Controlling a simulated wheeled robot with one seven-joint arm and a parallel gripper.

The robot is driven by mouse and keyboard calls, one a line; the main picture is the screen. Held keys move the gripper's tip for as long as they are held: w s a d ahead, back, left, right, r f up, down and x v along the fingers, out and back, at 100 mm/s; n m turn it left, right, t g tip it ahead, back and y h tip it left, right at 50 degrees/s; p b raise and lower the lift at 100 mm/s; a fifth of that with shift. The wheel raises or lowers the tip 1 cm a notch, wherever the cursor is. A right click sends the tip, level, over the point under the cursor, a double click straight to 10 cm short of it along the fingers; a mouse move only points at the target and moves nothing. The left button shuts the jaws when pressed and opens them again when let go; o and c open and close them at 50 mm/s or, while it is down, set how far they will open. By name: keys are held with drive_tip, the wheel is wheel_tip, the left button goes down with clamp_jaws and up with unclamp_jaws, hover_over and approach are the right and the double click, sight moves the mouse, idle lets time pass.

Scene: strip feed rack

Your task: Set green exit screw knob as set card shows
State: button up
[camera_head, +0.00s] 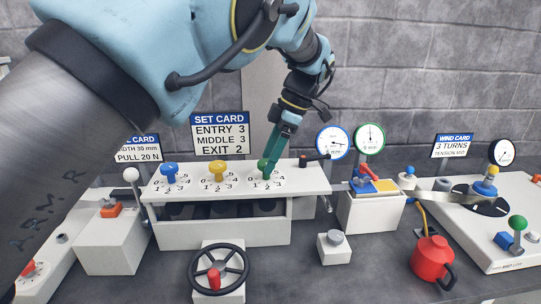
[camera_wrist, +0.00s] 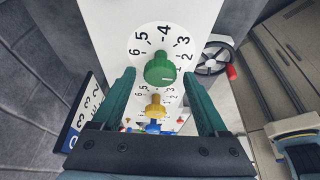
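The set card (camera_head: 220,134) reads entry 3, middle 3, exit 2. The green exit knob (camera_head: 263,164) stands on the right of the white rack top, partly hidden by my gripper (camera_head: 271,170). In the wrist view the green knob (camera_wrist: 160,70) sits on a white dial numbered up to 6. The open fingers of my gripper (camera_wrist: 158,77) point toward it, one on each side, with gaps showing. I cannot tell which number the knob points to. The yellow knob (camera_head: 218,168) and blue knob (camera_head: 170,170) stand in a row to its left.
A black handwheel (camera_head: 219,268) with a red grip stands in front of the rack. Two round gauges (camera_head: 331,141) stand behind, to the right. A small black lever (camera_head: 314,158) is just right of the green knob. A red pot (camera_head: 430,258) sits at the right.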

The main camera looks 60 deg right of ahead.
drive_tip(key=b+v, duration=0.1)
drive_tip(key=v, duration=0.9)
drive_tip(key=shift+r, duration=0.35)
drive_tip(key=shift+s+d, duration=0.1)
drive_tip(key=shift+s, duration=0.1)
